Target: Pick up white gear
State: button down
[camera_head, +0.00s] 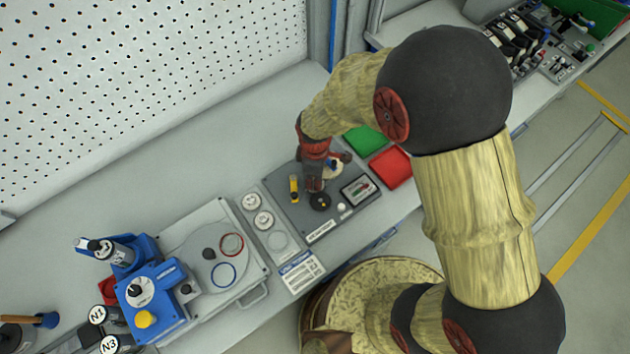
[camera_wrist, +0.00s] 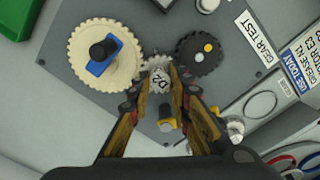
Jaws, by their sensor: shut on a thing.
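A small whitish gear (camera_wrist: 157,63) shows in the wrist view between a large cream gear (camera_wrist: 84,72) with a blue handle and a dark gear (camera_wrist: 191,62) with a yellow and a white dot. My gripper (camera_wrist: 161,75) is shut on the small whitish gear at its marked grey hub. The fingers hide part of it. I cannot tell whether it is lifted off the plate. In the head view my gripper (camera_head: 313,186) points down over the grey gear-test plate (camera_head: 322,230), and the held gear is hidden.
A green tray (camera_head: 365,139) and a red tray (camera_head: 391,167) lie right of the plate. A pegboard wall (camera_head: 140,80) stands behind.

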jog(key=shift+r, duration=0.5)
notch_tip(320, 180, up, 2)
jog(key=shift+w+r, duration=0.1)
jog(key=s+a+r+p, duration=0.2)
jog(key=s+r, duration=0.7)
jog(key=s, duration=0.5)
jog(key=shift+r, duration=0.4)
jog(key=shift+d, duration=0.1)
